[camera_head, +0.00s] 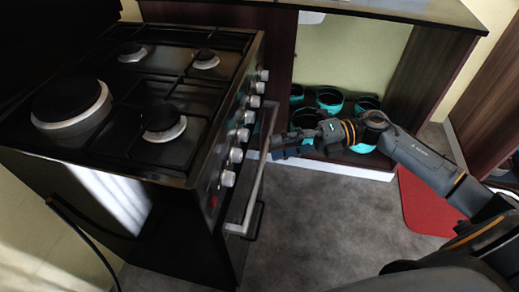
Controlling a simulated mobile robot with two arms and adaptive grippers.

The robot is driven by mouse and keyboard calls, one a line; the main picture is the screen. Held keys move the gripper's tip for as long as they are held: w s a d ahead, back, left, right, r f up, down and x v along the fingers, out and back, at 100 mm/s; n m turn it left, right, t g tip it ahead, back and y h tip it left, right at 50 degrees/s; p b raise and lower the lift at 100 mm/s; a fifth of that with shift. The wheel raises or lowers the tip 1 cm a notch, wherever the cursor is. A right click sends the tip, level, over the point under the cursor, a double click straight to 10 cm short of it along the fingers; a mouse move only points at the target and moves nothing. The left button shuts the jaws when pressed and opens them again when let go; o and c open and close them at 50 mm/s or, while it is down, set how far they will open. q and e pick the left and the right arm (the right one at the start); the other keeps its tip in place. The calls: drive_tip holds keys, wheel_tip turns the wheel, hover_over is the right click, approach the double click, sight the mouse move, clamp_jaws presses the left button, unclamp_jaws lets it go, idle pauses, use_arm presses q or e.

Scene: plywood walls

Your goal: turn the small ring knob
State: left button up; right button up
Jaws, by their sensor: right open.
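A black gas stove (185,110) stands at the left, with a row of several white knobs (236,155) along its front edge. The burner rings on top differ in size. I cannot tell from the knobs' looks which one belongs to the small ring. My right gripper (280,147) comes in from the right. It is open, in front of the stove near the oven's bar handle (255,190) and to the right of the knobs. Whether it touches the handle is unclear. My left gripper is not in view.
A counter with an open shelf stands behind; it holds several turquoise and black pots (329,98). A red mat (425,205) lies on the grey floor at the right. The floor in front of the oven is clear.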

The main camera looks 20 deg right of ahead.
drive_tip(key=v, duration=0.4)
drive_tip(key=shift+a, duration=0.1)
clamp_jaws()
idle(1.3)
